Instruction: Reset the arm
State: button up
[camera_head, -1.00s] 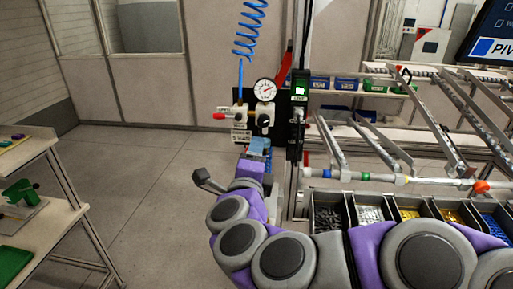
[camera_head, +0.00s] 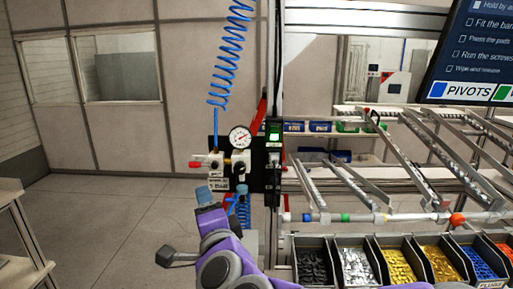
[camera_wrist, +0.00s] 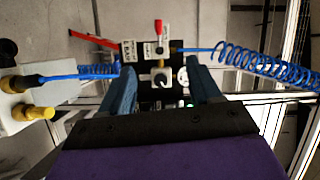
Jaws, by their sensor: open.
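My purple and grey arm (camera_head: 222,262) comes in from the bottom of the head view. My gripper (camera_head: 220,191) is at its far end, in front of the air regulator panel. In the wrist view my gripper (camera_wrist: 160,68) shows its two blue fingers spread apart, with nothing between them but a view of the panel (camera_wrist: 155,52). I cannot tell the exact distance from fingertips to panel.
The panel carries a round gauge (camera_head: 240,137), a red-handled valve (camera_head: 205,163) and a coiled blue hose (camera_head: 228,65). Bins of small parts (camera_head: 355,265) stand at lower right below slanted rails (camera_head: 400,160). A shelf unit (camera_head: 20,235) is at left. Floor between is clear.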

jog(key=s+d+f+n+g+b, duration=0.1)
jog(key=s+d+f+n+g, duration=0.2)
jog(key=s+f+n+g, duration=0.4)
jog(key=s+d+f+n+g+b, duration=0.1)
jog(key=s+d+f+n+g, duration=0.3)
jog(key=f, duration=0.6)
jog(key=s+d+f+g+h, duration=0.3)
jog(key=s+d+f, duration=0.1)
jog(key=s+d, duration=0.4)
jog(key=s+d+f+n+g+h, duration=0.1)
jog(key=s+d+f+g+h, duration=0.2)
jog(key=s+d, duration=0.6)
jog(key=s+f+g, duration=0.1)
jog(key=s, duration=0.2)
jog(key=shift+d+b, duration=0.2)
jog(key=shift+b, duration=0.1)
jog(key=shift+f, duration=0.1)
